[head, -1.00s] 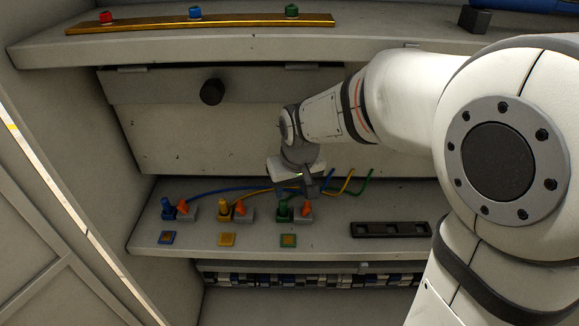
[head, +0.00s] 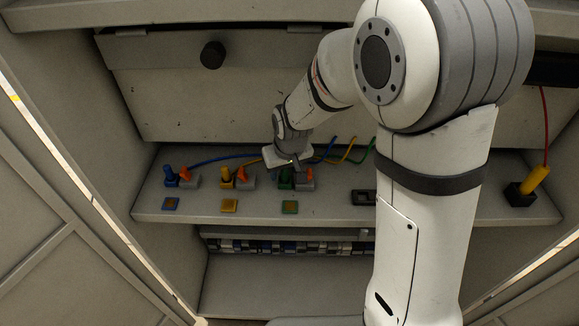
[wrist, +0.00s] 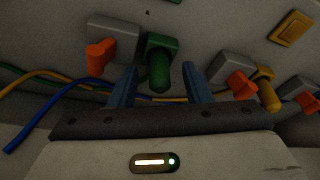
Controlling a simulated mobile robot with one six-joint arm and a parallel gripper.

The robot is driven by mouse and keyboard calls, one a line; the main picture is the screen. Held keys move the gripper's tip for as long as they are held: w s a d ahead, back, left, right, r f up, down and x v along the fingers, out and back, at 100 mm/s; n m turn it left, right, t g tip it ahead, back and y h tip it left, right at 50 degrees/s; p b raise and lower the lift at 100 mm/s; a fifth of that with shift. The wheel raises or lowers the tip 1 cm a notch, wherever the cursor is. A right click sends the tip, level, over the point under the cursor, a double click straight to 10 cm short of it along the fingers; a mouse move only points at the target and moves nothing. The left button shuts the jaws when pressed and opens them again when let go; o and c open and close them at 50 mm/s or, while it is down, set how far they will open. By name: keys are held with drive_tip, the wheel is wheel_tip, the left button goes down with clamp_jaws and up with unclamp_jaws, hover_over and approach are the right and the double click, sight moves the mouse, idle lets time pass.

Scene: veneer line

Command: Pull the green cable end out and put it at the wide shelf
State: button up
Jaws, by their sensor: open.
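The green cable end (wrist: 159,68) is a green plug in the wrist view, between the two blue fingers of my gripper (wrist: 160,85). The fingers are apart, with a gap on both sides of the plug. In the head view my gripper (head: 291,165) is low over the shelf, right above the green cable end (head: 286,179), and partly hides it. A grey block with an orange lever (head: 306,174) stands right beside the plug. The wide shelf is not clearly identifiable; the plugs stand on a long grey shelf (head: 330,211).
A yellow plug (head: 226,177) and a blue plug (head: 171,175) stand to the left, each beside an orange lever. Coloured square plates lie in front. A yellow plug with a red cable (head: 530,183) is at the far right. A dark slotted holder (head: 362,197) is partly behind my arm.

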clamp_jaws()
idle(0.3)
drive_tip(key=shift+r, duration=0.1)
drive_tip(key=shift+r+p, duration=1.45)
drive_tip(key=shift+r, duration=0.75)
